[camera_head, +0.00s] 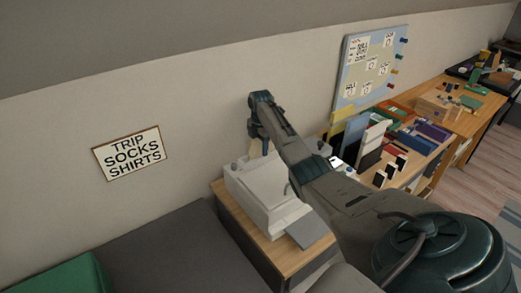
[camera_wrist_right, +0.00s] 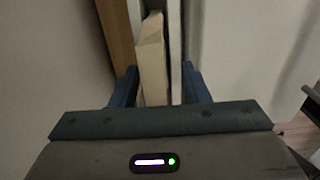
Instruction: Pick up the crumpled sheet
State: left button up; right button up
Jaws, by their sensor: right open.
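My right gripper (camera_head: 257,136) reaches to the wall side of a white box-shaped machine (camera_head: 268,186) on a small wooden cabinet. In the right wrist view my right gripper (camera_wrist_right: 160,70) is open, its two blue-grey fingers apart. A pale beige piece (camera_wrist_right: 152,58) lies between and beyond the fingers; I cannot tell whether it is the crumpled sheet or whether a finger touches it. A small beige patch (camera_head: 255,149) also shows just below the gripper in the head view. No plainly crumpled sheet is visible. My left gripper is out of view.
The wall stands close behind the gripper, with a sign (camera_head: 131,153) on it. The wooden cabinet (camera_head: 244,222) is narrow. A grey flat piece (camera_head: 311,228) lies at its front. A crowded desk (camera_head: 424,152) with folders and trays stands to the right.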

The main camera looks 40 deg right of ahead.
grip_shut()
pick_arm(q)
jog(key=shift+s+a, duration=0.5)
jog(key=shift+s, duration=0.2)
